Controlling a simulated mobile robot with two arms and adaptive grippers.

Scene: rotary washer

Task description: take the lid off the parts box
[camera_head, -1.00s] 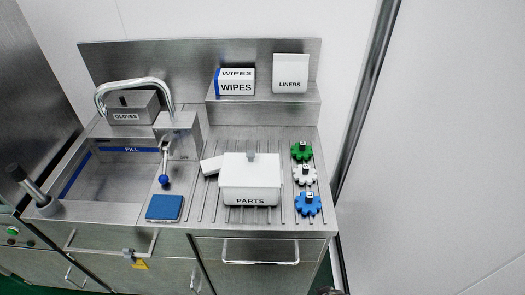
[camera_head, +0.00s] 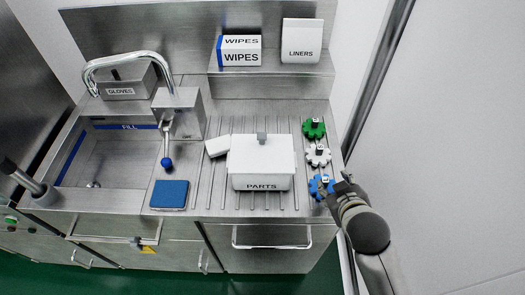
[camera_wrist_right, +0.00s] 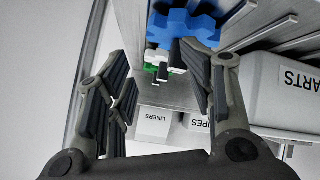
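The white parts box (camera_head: 262,183), labelled PARTS, stands on the ribbed drainboard. Its white lid (camera_head: 262,157) is on top and has a small grey knob (camera_head: 262,139). My right gripper (camera_head: 338,186) is to the right of the box, by the blue gear, apart from the lid. In the right wrist view its fingers (camera_wrist_right: 160,95) are spread with nothing between them touching. Part of the parts box (camera_wrist_right: 285,88) shows at the right there.
Green (camera_head: 313,128), white (camera_head: 317,154) and blue (camera_head: 320,186) gears stand right of the box. A small white block (camera_head: 217,146) lies at its left, and a blue pad (camera_head: 169,194) near the sink. Wipes (camera_head: 239,50) and liners (camera_head: 301,41) boxes stand on the shelf behind.

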